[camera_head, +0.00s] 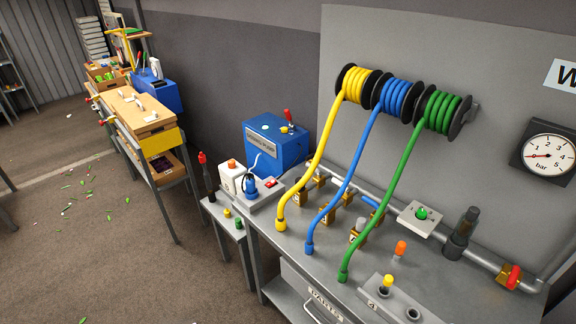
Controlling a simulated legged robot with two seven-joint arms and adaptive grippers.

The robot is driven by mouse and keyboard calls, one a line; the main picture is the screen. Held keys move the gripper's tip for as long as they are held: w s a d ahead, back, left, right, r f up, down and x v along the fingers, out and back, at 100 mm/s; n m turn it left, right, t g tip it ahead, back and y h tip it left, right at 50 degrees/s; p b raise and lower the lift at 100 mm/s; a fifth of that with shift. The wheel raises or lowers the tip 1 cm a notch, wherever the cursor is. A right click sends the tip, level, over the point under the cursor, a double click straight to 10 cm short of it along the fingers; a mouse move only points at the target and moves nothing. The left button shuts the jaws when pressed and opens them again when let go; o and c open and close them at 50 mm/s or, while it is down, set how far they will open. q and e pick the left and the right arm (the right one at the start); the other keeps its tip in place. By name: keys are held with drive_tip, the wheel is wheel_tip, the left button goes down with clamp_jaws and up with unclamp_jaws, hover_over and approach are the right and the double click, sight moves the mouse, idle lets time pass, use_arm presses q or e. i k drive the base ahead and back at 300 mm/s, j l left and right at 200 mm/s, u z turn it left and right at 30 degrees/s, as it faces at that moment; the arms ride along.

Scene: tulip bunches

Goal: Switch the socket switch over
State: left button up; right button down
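A grey socket block (262,199) sits at the left end of the grey workbench, near the blue box. A small red switch (270,183) is on its right part; which way it is set is too small to tell. A blue plug (251,187) with a pale cable stands upright on the block's left part. A white box (232,177) with an orange top stands just left of the plug. Neither of my grippers is in view.
A blue box (275,144) with a red lever stands behind the socket block. A red-topped dark tool (207,177) stands to the left. Open floor (110,250) lies at left.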

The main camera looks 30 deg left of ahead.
sight(272, 182)
drive_tip(key=i+j, duration=0.15)
drive_tip(key=j, duration=0.3)
drive_tip(key=i+j, duration=0.1)
drive_tip(key=j, duration=0.4)
drive_tip(key=i+j+z, duration=0.1)
drive_tip(key=j, duration=0.35)
drive_tip(key=i+j, duration=0.15)
drive_tip(key=j, duration=0.3)
drive_tip(key=i+j, duration=0.15)
drive_tip(key=j, duration=0.35)
drive_tip(key=i+j+z, duration=0.1)
drive_tip(key=j, duration=0.35)
drive_tip(key=i+j, duration=0.1)
drive_tip(key=j, duration=0.4)
drive_tip(key=i+j, duration=0.1)
drive_tip(key=j, duration=0.35)
